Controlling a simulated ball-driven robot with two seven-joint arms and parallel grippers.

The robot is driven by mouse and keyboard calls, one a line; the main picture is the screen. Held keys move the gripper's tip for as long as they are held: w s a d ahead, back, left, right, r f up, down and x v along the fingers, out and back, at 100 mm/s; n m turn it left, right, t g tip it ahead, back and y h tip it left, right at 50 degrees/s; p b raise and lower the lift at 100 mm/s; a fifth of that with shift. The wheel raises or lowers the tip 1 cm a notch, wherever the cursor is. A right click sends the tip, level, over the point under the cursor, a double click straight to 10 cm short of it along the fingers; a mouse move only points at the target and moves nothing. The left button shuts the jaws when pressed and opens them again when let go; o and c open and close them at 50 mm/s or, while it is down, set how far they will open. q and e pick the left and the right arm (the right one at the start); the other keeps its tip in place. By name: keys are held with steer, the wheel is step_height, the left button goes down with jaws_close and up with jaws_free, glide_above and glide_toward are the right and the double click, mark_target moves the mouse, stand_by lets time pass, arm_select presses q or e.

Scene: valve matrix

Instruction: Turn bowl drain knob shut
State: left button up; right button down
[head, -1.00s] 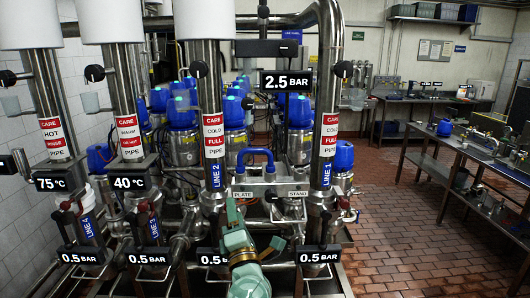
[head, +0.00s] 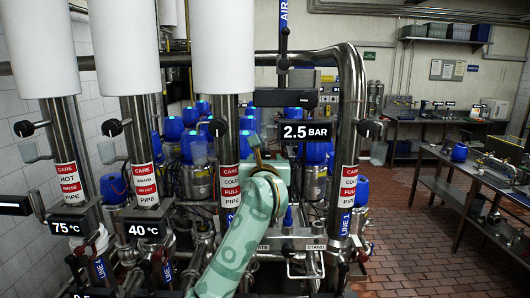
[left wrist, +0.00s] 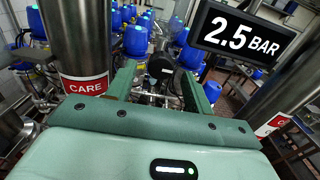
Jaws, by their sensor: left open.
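My left gripper (head: 262,152) is raised in front of the gap between two steel pipes with CARE labels, beside the 2.5 BAR display (head: 306,131). In the left wrist view its two green fingers (left wrist: 160,78) stand apart, with nothing seen held between them. A dark round knob (left wrist: 160,67) shows beyond the gap between the fingers; I cannot tell its distance, or whether it is the bowl drain knob. Black knobs also sit on the pipes, one on the left of the gripper (head: 217,127) and one on the right (head: 370,128). My right gripper is not seen.
Steel pipes (head: 347,130) stand close on both sides of the gripper. Blue-capped valves (head: 195,147) crowd behind it. The PLATE and STAND bar (head: 290,244) lies below. A workbench (head: 465,186) stands at the right, with open tiled floor before it.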

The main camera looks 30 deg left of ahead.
mark_target(265, 157)
arm_select(q)
steer(key=x, duration=0.2)
steer(key=shift+w+a+r, duration=0.1)
steer(key=shift+w+a, duration=0.05)
steer(key=shift+w, duration=0.15)
steer(key=shift+w+a, duration=0.4)
steer(key=shift+w, duration=0.15)
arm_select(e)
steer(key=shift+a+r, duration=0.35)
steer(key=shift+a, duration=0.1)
arm_select(q)
steer(key=c, duration=1)
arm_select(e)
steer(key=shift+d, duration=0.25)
arm_select(q)
steer(key=shift+p, duration=0.3)
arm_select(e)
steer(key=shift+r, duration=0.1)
